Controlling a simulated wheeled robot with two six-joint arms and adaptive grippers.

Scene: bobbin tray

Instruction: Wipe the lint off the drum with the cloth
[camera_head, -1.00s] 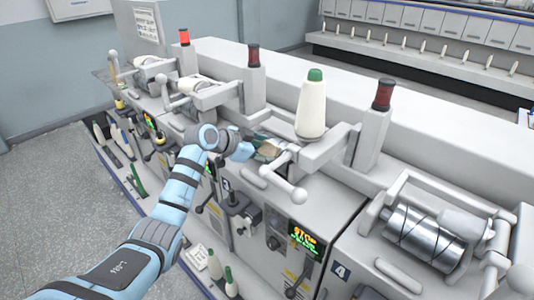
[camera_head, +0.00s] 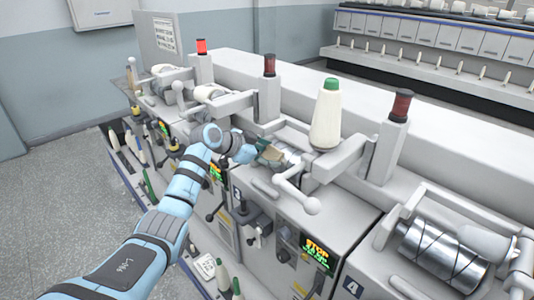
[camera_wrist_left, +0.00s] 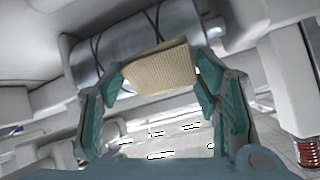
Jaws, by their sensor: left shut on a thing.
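My left gripper (camera_head: 262,152) is shut on a folded tan cloth (camera_wrist_left: 160,68) at the middle winding unit. In the left wrist view the teal fingers (camera_wrist_left: 155,95) stand on either side of the cloth. The cloth's far edge lies against or just in front of a shiny metal drum (camera_wrist_left: 98,62) with dark spiral grooves; I cannot tell whether they touch. Lint cannot be made out on the drum. My right gripper is not in view.
A white cone with a green tip (camera_head: 326,118) stands close to the right of my gripper. A crank arm with a ball end (camera_head: 311,205) juts out in front. Another grooved drum (camera_head: 440,250) is at the unit on the right. Red-topped posts line the machine.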

